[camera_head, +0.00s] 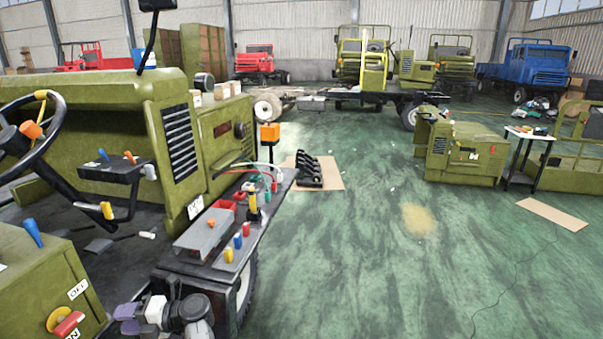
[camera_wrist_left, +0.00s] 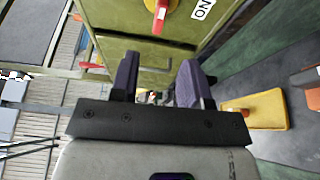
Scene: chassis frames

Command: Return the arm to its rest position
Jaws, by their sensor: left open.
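My left gripper (camera_head: 126,318) is low in the head view, in front of the green vehicle near its grey tool tray. Its purple fingers also show in the left wrist view (camera_wrist_left: 158,82), spread apart with nothing held between them. Part of my left arm (camera_head: 185,315) shows beside it. My right gripper is in neither view.
A green panel with a red-handled switch (camera_head: 68,323) stands left of the gripper; the switch also shows in the left wrist view (camera_wrist_left: 161,14). The grey tray (camera_head: 203,236) and a steering wheel (camera_head: 42,135) are nearby. The green floor (camera_head: 390,270) at right is mostly clear.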

